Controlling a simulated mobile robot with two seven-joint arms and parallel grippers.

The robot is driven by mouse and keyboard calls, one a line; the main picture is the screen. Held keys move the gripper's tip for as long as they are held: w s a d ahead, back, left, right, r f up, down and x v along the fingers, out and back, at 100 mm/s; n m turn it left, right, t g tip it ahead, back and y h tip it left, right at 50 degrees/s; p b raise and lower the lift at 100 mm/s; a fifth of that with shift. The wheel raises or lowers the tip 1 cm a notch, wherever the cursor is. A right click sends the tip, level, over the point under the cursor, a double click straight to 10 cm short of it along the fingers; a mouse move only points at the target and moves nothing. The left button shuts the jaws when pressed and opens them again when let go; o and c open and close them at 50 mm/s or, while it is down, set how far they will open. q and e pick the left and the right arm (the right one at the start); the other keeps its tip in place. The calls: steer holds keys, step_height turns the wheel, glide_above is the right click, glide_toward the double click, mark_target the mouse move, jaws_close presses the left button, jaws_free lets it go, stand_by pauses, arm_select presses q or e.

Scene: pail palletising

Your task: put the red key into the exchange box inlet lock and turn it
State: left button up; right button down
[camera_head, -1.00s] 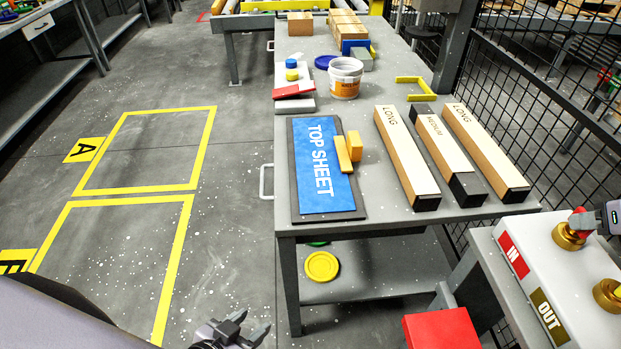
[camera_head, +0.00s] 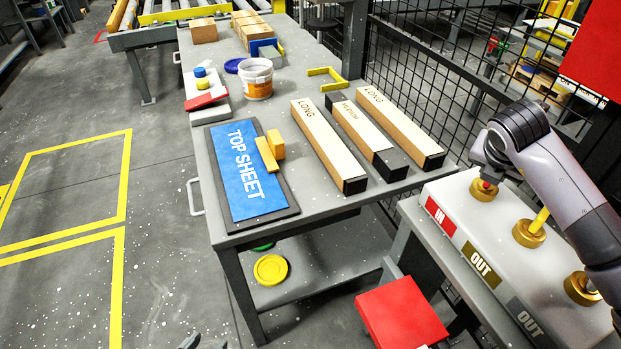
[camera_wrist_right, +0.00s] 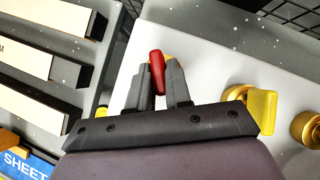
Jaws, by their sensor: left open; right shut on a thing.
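The white exchange box (camera_head: 455,215) stands at the right with several brass locks. The inlet lock (camera_head: 484,190) is beside the red IN label (camera_head: 440,216). My right gripper (camera_wrist_right: 158,70) is shut on the red key (camera_wrist_right: 156,60), which stands between its fingertips. In the head view the red key (camera_head: 487,184) is at the top of the inlet lock; how deep it sits is hidden by the gripper. A yellow key (camera_head: 539,220) stands in the middle lock, by an OUT label. My left gripper (camera_head: 203,342) is open and empty at the bottom edge, mostly cut off.
The grey table (camera_head: 285,105) holds the TOP SHEET board (camera_head: 245,170), long and medium wooden beams (camera_head: 330,145), and a white pail (camera_head: 257,80). A red box (camera_head: 400,312) is in front of the exchange box. A wire fence (camera_head: 430,60) stands behind.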

steer(key=m, duration=0.1)
steer(key=m+g+h+b, duration=0.1)
steer(key=m, duration=0.1)
steer(key=shift+w+a+h, duration=0.15)
steer(key=shift+h, duration=0.15)
steer(key=c, duration=1)
jaws_free()
arm_select(q)
steer(key=shift+f, duration=0.95)
arm_select(e)
steer(key=shift+a+r, duration=0.1)
steer(key=shift+r, duration=0.15)
arm_select(q)
step_height(320, 180, up, 3)
steer(key=p, duration=0.3)
steer(key=shift+r, duration=0.1)
arm_select(e)
steer(key=v, duration=0.6)
steer(key=shift+a+r, duration=0.15)
steer(key=shift+r, duration=0.15)
arm_select(q)
steer(key=shift+s, duration=0.1)
arm_select(e)
steer(key=shift+f, duration=0.1)
